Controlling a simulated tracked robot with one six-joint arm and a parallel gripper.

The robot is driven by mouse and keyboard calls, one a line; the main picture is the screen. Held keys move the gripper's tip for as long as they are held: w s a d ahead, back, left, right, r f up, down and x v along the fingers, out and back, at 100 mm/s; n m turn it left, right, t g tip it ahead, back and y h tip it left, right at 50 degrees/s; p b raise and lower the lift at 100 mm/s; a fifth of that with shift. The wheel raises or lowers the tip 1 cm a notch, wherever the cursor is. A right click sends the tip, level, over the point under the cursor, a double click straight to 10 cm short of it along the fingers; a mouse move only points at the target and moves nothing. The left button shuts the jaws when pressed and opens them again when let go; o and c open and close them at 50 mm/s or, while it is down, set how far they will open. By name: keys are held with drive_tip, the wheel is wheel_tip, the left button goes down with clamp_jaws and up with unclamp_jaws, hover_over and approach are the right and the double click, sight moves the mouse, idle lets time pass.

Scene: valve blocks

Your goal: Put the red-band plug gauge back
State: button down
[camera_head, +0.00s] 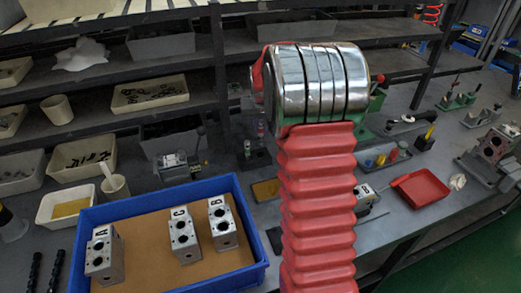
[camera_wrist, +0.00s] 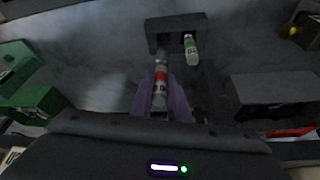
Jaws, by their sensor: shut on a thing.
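In the wrist view my gripper (camera_wrist: 160,101) has purple fingers shut on the red-band plug gauge (camera_wrist: 160,84), a light grey cylinder with a red ring. Its dark far end points at the left part of a dark holder block (camera_wrist: 174,22). I cannot tell whether that end is in the holder or just short of it. A green-band plug gauge (camera_wrist: 190,48) stands at the holder's right part. In the head view my red-sleeved arm hides the gripper, and a small dark holder (camera_head: 256,158) shows left of the arm.
A blue tray (camera_head: 262,262) with metal valve blocks A, C and B stands at front left. A red tray (camera_head: 420,189) lies to the right. In the wrist view a green block (camera_wrist: 35,103) is at left and a dark box (camera_wrist: 275,88) at right.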

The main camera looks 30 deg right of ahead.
sight(261, 141)
drive_tip(key=shift+f, duration=2)
drive_tip(key=shift+f, duration=1.9)
drive_tip(key=c, duration=1.7)
unclamp_jaws()
drive_tip(key=shift+f, duration=0.1)
drive_tip(key=v, duration=1.2)
